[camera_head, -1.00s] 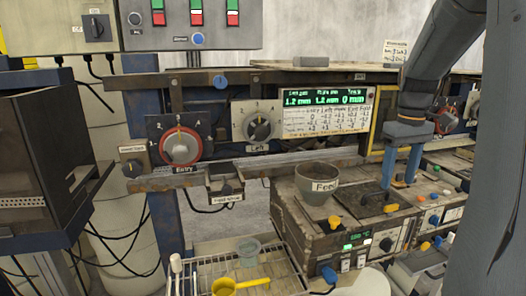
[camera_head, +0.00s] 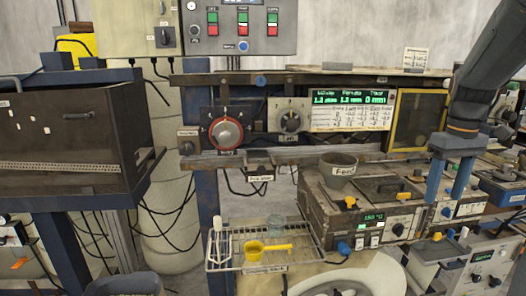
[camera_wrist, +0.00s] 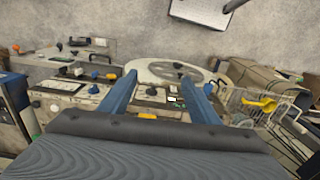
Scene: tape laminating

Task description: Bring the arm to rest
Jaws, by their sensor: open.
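My arm hangs in from the upper right of the head view. My gripper (camera_head: 446,196) points down with its two blue fingers apart and nothing between them. It appears in front of the right part of the box machine (camera_head: 398,222) that carries the Feed cup (camera_head: 338,170); the gap between them cannot be judged. In the wrist view my open gripper (camera_wrist: 158,80) shows two separate blue fingers above the bench equipment, and no held object is seen.
A wire rack (camera_head: 232,266) holds a yellow scoop (camera_head: 266,247) and a clear cup (camera_head: 276,225). A panel with a red-ringed dial (camera_head: 226,133) and a green display (camera_head: 352,97) stands behind. A dark cabinet (camera_head: 70,140) is at the left. More machines stand at the right.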

